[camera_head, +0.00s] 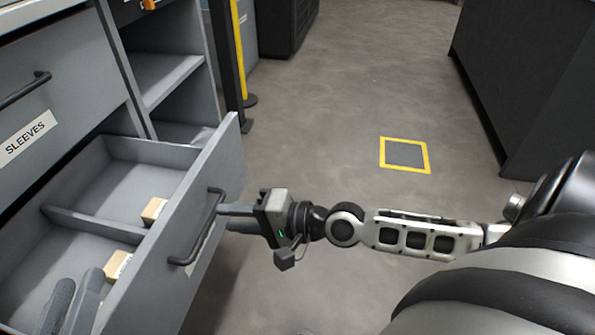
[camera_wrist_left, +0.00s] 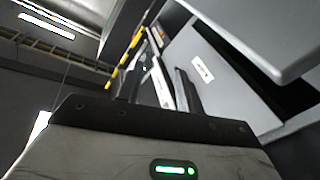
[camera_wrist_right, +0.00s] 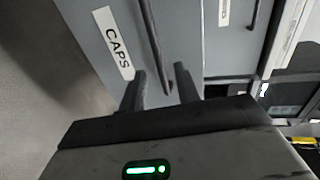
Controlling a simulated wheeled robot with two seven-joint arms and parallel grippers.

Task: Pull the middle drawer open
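The middle drawer (camera_head: 232,150), below the one labelled SLEEVES, stands well out from the cabinet. Its front carries a dark bar handle (camera_head: 207,232), and the right wrist view shows a CAPS label (camera_wrist_right: 113,42) on it. My right gripper (camera_head: 222,216) is at the upper part of this handle. In the right wrist view its fingers (camera_wrist_right: 160,88) are apart, with the handle bar (camera_wrist_right: 153,40) running between them; contact is unclear. My left gripper (camera_head: 72,300) shows only as fingertips over the drawer's near side; in its wrist view the fingers (camera_wrist_left: 157,85) are apart and empty.
The drawer holds small tan blocks (camera_head: 153,210) and a divider (camera_head: 90,224). The SLEEVES drawer (camera_head: 70,75) above is shut. Open shelves (camera_head: 160,75) and a yellow-black post (camera_head: 238,50) stand beyond. The floor to the right is clear around a yellow-outlined square (camera_head: 404,154).

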